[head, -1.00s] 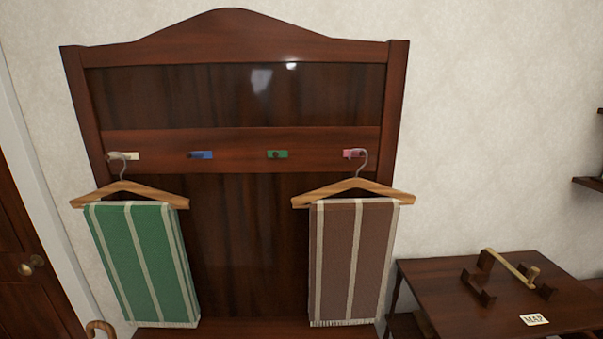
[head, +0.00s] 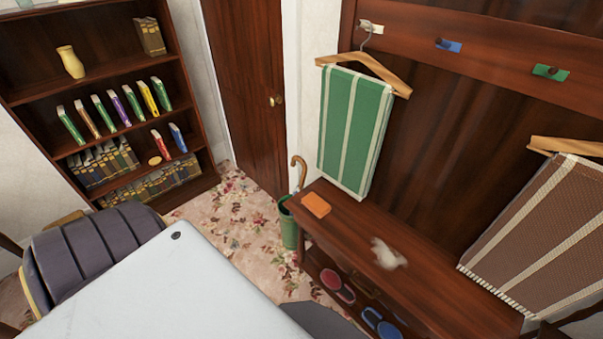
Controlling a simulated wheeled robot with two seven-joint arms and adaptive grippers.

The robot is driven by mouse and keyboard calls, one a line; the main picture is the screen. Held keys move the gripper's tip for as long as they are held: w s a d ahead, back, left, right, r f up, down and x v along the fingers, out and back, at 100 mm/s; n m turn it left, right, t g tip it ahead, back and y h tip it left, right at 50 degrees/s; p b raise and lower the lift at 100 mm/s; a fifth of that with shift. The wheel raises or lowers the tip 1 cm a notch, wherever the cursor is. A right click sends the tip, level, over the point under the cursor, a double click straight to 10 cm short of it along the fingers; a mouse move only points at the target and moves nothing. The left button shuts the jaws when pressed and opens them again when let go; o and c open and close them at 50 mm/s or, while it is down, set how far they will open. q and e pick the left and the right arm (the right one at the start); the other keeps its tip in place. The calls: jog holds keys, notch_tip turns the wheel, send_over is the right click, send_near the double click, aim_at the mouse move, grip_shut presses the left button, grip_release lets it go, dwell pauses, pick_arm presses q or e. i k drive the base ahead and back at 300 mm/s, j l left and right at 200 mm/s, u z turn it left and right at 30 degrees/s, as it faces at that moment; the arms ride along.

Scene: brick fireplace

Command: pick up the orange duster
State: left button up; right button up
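A flat orange piece, which looks like the orange duster (head: 316,205), lies on the left end of the dark wooden bench (head: 425,272) below the hanging green striped cloth. Nothing covers it. A crumpled whitish cloth (head: 388,253) lies farther right on the same bench. Neither of my grippers is in view. A pale flat part of my own body fills the lower left of the head view.
A green umbrella stand (head: 289,228) with a cane stands at the bench's left end. Red (head: 337,286) and blue (head: 381,325) items sit on the shelf below. A bookcase (head: 190,90) stands left of the door (head: 243,85). Flowered carpet (head: 225,222) is open between.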

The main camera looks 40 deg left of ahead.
aim_at(312, 201)
jog(key=u, duration=1.15)
